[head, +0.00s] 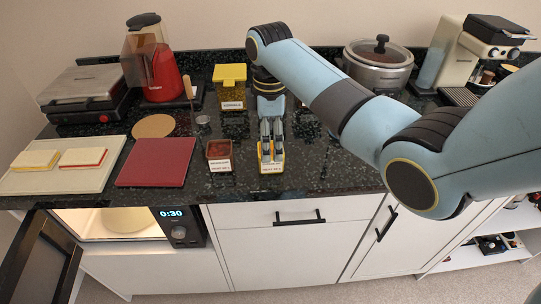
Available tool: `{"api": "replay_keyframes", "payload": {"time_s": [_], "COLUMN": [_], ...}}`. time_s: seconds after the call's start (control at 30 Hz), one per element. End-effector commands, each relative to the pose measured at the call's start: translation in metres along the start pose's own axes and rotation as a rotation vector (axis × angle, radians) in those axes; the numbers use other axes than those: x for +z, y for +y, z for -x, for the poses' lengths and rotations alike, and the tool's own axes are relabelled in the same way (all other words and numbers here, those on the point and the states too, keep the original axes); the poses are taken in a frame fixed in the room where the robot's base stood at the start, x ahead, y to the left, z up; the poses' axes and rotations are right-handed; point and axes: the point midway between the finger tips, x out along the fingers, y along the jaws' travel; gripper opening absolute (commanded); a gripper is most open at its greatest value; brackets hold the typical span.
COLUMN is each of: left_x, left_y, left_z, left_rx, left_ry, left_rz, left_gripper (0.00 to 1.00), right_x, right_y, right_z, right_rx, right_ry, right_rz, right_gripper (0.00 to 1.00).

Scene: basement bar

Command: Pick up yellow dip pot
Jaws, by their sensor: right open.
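My left gripper is not in view.
A dark red dip pot (219,154) with a white label stands just left. A red board (156,162) lies farther left, beside a cream board (88,181) with sandwiches. A yellow-lidded jar (230,86) stands behind. The counter right of the yellow pot is clear.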

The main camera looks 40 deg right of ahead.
Motion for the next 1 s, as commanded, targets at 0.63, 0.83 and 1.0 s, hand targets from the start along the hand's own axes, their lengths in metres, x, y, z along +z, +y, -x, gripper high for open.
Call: {"api": "replay_keyframes", "payload": {"time_s": [0.63, 0.83, 1.0], "left_x": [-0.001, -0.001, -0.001], "left_y": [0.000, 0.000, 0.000], "left_z": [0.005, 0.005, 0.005], "left_rx": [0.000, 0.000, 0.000], "left_ry": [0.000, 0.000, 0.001], "left_rz": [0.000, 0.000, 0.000], "left_gripper": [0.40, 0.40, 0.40], "right_x": [0.002, 0.002, 0.002], "right_y": [0.001, 0.001, 0.001], "right_z": [-0.041, -0.041, -0.040], "right_rx": [0.000, 0.000, 0.000], "right_ry": [0.000, 0.000, 0.000], "right_rz": [-0.001, -0.001, -0.001], "right_gripper": [0.72, 0.46, 0.24]}}
